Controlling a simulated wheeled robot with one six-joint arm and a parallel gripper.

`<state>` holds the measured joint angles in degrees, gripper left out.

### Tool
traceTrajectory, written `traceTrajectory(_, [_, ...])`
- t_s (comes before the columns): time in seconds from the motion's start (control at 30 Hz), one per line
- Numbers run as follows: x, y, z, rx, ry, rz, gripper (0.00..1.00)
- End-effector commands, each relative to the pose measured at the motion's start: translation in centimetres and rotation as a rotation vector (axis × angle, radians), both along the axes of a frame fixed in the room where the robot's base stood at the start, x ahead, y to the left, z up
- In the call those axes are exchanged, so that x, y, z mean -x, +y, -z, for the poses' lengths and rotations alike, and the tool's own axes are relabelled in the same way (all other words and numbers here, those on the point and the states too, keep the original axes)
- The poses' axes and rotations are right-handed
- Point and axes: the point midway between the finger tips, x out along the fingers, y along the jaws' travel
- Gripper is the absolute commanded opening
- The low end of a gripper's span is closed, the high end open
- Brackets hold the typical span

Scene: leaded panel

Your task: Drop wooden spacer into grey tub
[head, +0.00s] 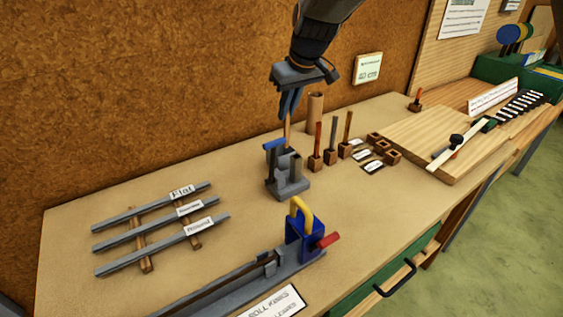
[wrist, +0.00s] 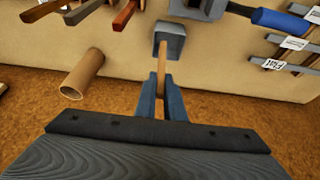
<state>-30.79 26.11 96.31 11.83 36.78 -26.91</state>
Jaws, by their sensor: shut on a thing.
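My gripper (head: 290,103) is shut on the wooden spacer (head: 287,133), a thin light-brown stick that points down from the blue fingers. In the wrist view, the spacer (wrist: 162,75) runs from between the fingertips (wrist: 161,100) to the small grey tub (wrist: 168,27). Its far end overlaps the tub. I cannot tell whether that end is inside the tub or above it. In the head view, the grey tub (head: 292,164) stands among grey parts beside a blue-handled tool (head: 274,146), and the spacer's lower end is close to it.
A cardboard tube (head: 315,107) and several upright tools in wooden blocks (head: 316,162) stand right of the tub. Grey lead strips (head: 150,222) lie on wooden rails at left. A blue clamp (head: 303,238) is in front. Bare bench (head: 100,202) shows at left.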

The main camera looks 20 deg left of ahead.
Motion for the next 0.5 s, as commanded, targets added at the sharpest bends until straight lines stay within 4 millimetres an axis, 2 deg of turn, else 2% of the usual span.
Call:
traceTrajectory(0.03, [0.0, 0.0, 0.9, 0.001, 0.001, 0.000, 0.00])
traceTrajectory(0.17, [-0.1, 0.0, 1.8, 0.000, 0.000, 0.000, 0.00])
traceTrajectory(0.47, [0.0, 0.0, 2.0, 0.000, -0.001, 0.000, 0.00])
traceTrajectory(0.5, [0.0, 0.0, 2.0, 0.000, -0.001, 0.000, 0.12])
